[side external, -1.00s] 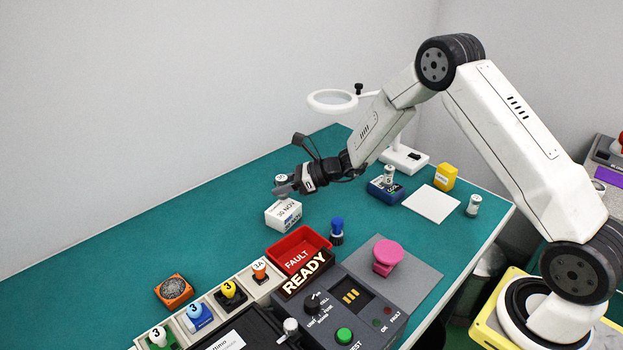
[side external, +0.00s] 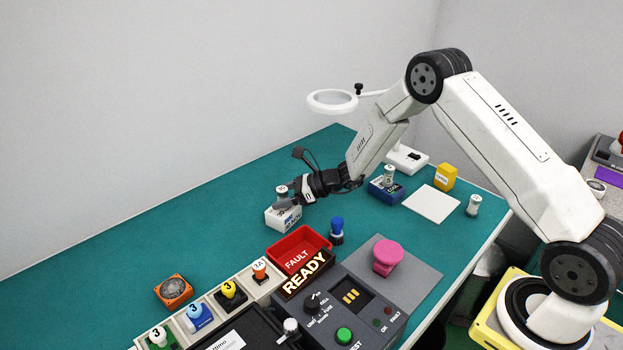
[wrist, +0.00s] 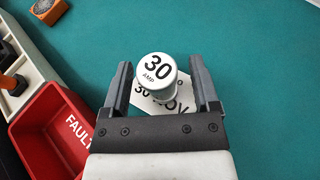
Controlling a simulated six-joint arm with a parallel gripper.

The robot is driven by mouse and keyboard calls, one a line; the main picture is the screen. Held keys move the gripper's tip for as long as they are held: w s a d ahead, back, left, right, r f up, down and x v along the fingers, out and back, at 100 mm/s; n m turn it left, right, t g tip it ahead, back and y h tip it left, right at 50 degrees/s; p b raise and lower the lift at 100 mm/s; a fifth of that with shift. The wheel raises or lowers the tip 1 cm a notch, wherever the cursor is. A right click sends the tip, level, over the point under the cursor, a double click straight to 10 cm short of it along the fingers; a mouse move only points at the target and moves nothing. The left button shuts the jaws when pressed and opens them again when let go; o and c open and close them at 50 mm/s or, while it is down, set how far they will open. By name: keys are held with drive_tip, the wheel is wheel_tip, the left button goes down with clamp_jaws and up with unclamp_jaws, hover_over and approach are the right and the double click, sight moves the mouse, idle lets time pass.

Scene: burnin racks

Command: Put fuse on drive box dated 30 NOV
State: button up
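The white drive box (side external: 290,221) stands on the green mat; its label, partly covered, reads 30 and "OV" in the wrist view (wrist: 180,108). My gripper (wrist: 160,68) is open around the fuse, with a visible gap on each side. In the side view my gripper (side external: 287,200) is low over the box and hides part of it. The fuse's base is mostly hidden.
A red FAULT bin (side external: 318,241) and READY sign (side external: 305,275) are nearer the camera. A blue-topped piece (side external: 337,229) stands right of the bin. Behind are a blue box (side external: 376,190) bearing another fuse (side external: 389,173), a yellow box (side external: 445,176) and a lone fuse (side external: 473,206).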

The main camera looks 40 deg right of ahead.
drive_tip(key=shift+r, duration=0.1)
drive_tip(key=shift+r, duration=0.1)
drive_tip(key=shift+s+d+r, duration=0.15)
drive_tip(key=shift+s+d, duration=0.1)
drive_tip(key=shift+d, duration=0.05)
drive_tip(key=v, duration=1.1)
drive_tip(key=shift+s, duration=0.15)
